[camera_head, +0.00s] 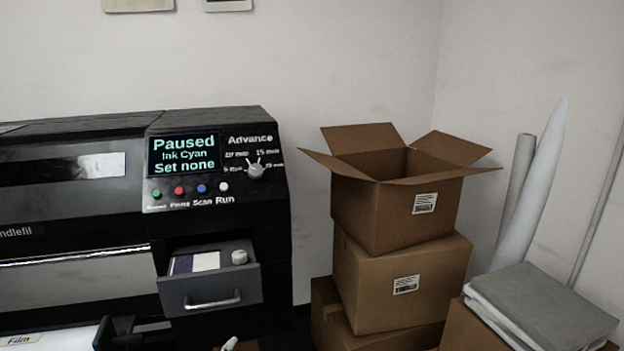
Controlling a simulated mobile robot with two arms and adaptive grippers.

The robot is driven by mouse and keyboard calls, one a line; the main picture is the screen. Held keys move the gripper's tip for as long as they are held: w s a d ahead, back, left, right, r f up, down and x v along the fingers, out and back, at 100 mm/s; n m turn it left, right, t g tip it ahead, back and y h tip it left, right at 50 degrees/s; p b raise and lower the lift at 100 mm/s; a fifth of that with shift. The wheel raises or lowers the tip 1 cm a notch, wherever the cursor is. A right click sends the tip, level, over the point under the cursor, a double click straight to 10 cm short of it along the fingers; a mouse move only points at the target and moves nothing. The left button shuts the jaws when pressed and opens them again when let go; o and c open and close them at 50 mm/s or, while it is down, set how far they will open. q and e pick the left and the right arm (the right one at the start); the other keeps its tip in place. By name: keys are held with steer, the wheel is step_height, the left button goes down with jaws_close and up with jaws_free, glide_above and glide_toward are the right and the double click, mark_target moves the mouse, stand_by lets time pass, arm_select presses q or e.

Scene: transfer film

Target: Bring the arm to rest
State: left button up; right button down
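Neither of my grippers, and no arm that I can make out, shows in the head view. A black wide printer (75,190) fills the left. Its display (184,154) reads "Paused", "Ink Cyan", "Set none". A grey knob (255,171) labelled Advance sits beside the display, with a row of coloured buttons (179,190) below. A drawer (209,288) under the panel stands open, with a white and dark item (196,262) and a round grey knob (239,257) in it. A white roll labelled Film (50,338) shows at the bottom left, cut by the frame.
Stacked cardboard boxes stand right of the printer; the top box (395,215) has open flaps. Tall rolls (535,190) lean in the corner. A grey binder (540,305) lies on papers at lower right. A small pale item (229,343) at the bottom edge is unclear.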

arm_select(q)
steer(key=s+a+f+n+g, duration=0.2)
steer(key=s+f+n+g, duration=0.15)
steer(key=s, duration=0.65)
steer(key=s+a+f+n+g, duration=0.2)
steer(key=s+f+g, duration=0.25)
steer(key=s, duration=0.65)
steer(key=s+a+f+n+g, duration=0.2)
steer(key=s+f+n+g, duration=0.15)
steer(key=s, duration=0.65)
step_height(320, 180, down, 26)
steer(key=m, duration=0.1)
steer(key=s+a+f+g, duration=0.1)
steer(key=s+a+f, duration=0.1)
steer(key=s+f, duration=1.5)
steer(key=shift+s+a+f+g+y, duration=0.2)
steer(key=shift+s+a+g+y, duration=0.15)
steer(key=shift+s, duration=0.4)
